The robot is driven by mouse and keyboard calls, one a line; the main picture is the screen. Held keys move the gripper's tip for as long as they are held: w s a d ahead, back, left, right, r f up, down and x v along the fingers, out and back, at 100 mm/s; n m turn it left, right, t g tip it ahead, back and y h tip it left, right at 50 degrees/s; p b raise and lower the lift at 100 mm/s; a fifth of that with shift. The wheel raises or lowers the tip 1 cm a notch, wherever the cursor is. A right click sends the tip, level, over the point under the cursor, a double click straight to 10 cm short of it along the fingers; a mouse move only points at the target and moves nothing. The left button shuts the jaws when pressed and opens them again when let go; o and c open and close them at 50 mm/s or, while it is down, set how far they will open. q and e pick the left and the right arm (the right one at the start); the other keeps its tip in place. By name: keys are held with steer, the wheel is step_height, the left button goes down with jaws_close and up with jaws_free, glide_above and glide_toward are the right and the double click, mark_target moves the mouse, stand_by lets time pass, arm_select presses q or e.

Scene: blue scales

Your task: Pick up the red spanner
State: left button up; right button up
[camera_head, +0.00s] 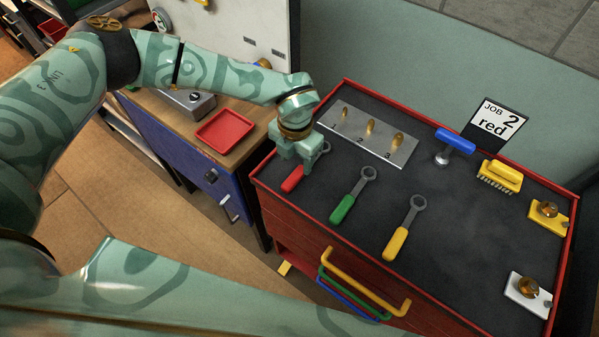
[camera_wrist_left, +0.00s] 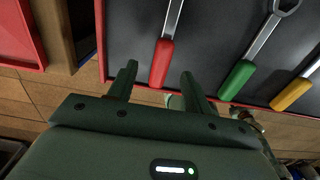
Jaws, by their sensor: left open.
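The red spanner (camera_head: 292,179) lies on the dark top of the red tool cabinet, near its left edge. My left gripper (camera_head: 301,164) is over it and hides part of it in the head view. In the left wrist view, the spanner's red handle (camera_wrist_left: 162,62) lies between the tips of the open left gripper (camera_wrist_left: 160,70), with its grey shaft pointing away. I cannot tell how high the fingers are above it. A sign (camera_head: 494,122) reads "JOB 2 red". My right gripper is not in view.
A green spanner (camera_head: 343,208) and a yellow spanner (camera_head: 396,242) lie to the right. A metal plate (camera_head: 368,134), a blue-handled tool (camera_head: 455,140) and a yellow brush (camera_head: 500,176) are behind. A red tray (camera_head: 224,131) is on the wooden bench at left.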

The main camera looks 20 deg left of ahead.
mark_target(299, 170)
arm_select(q)
steer(key=f, duration=0.3)
steer(key=f+b, duration=0.1)
steer(key=shift+w+d+f, duration=0.3)
steer(key=shift+w, duration=0.1)
jaws_close()
steer(key=shift+r, duration=0.1)
